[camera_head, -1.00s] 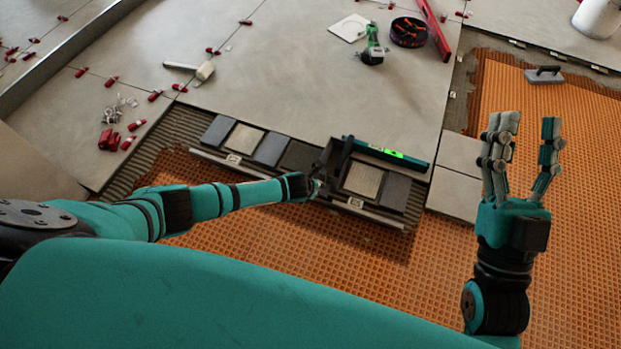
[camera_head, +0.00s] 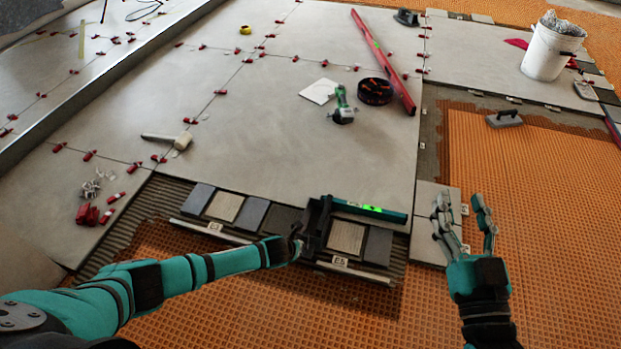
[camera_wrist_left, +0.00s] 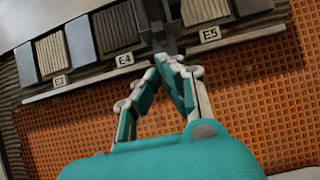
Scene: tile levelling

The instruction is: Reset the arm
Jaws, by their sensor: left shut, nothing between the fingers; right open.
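My left arm comes in from the left in the head view. Its gripper (camera_head: 296,243) is at the front edge of the tile row, beside a dark upright block (camera_head: 315,228). In the left wrist view my left gripper (camera_wrist_left: 168,62) has its fingertips together, with nothing visible between them, close below the dark block between the E4 label (camera_wrist_left: 124,61) and the E5 label (camera_wrist_left: 209,34). My right gripper (camera_head: 462,205) is raised at the right, open and empty, with its fingers pointing up and apart.
A teal level (camera_head: 372,209) lies behind the small tiles (camera_head: 347,237). A green tool (camera_head: 343,108), a round dark container (camera_head: 375,91) and a mallet (camera_head: 168,139) lie on the large tiles. A white bucket (camera_head: 548,52) stands back right.

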